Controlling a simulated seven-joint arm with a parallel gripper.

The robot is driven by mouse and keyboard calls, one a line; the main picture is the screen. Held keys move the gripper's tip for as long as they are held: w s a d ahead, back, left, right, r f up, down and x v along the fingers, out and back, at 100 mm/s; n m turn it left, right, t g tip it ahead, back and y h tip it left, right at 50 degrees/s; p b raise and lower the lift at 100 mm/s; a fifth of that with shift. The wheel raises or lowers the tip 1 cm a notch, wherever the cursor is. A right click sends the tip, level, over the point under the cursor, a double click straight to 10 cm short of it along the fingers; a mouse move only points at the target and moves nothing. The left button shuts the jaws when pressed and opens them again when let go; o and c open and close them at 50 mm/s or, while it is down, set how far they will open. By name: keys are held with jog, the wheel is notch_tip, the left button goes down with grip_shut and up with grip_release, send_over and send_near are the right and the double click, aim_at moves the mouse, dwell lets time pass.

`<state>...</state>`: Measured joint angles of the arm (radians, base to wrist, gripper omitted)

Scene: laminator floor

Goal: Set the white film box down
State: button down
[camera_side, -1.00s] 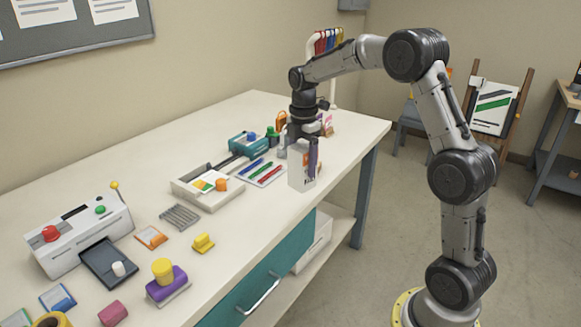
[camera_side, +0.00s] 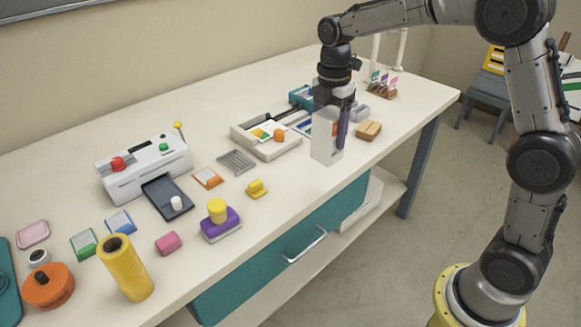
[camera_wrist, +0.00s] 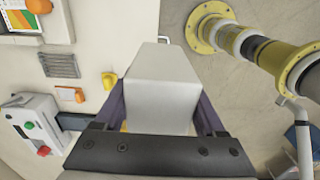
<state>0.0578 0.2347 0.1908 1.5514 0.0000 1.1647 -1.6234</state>
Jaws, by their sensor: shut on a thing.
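The white film box (camera_side: 326,140) is upright at the front edge of the table (camera_side: 330,190), in the side view. My gripper (camera_side: 342,122) is shut on it from above. In the wrist view the white box (camera_wrist: 160,85) fills the middle, with a dark finger on each side of it. Its lower end appears at or just above the tabletop near the edge; I cannot tell whether it touches.
A wooden block (camera_side: 369,131) stands just right of the box. A paper trimmer (camera_side: 265,138) is to its left, and a yellow clip (camera_side: 257,188) lies nearer the front. The laminator (camera_side: 143,167) is farther left. The tabletop between clip and box is clear.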

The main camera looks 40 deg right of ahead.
jog(key=shift+w+d+f, duration=0.15)
jog(key=shift+w+f, duration=3.1)
jog(key=shift+w, duration=0.2)
jog(key=shift+w+d+f, duration=0.1)
jog(key=shift+w+f, duration=3.1)
jog(key=shift+w, duration=0.25)
jog(key=shift+f, duration=0.15)
grip_release()
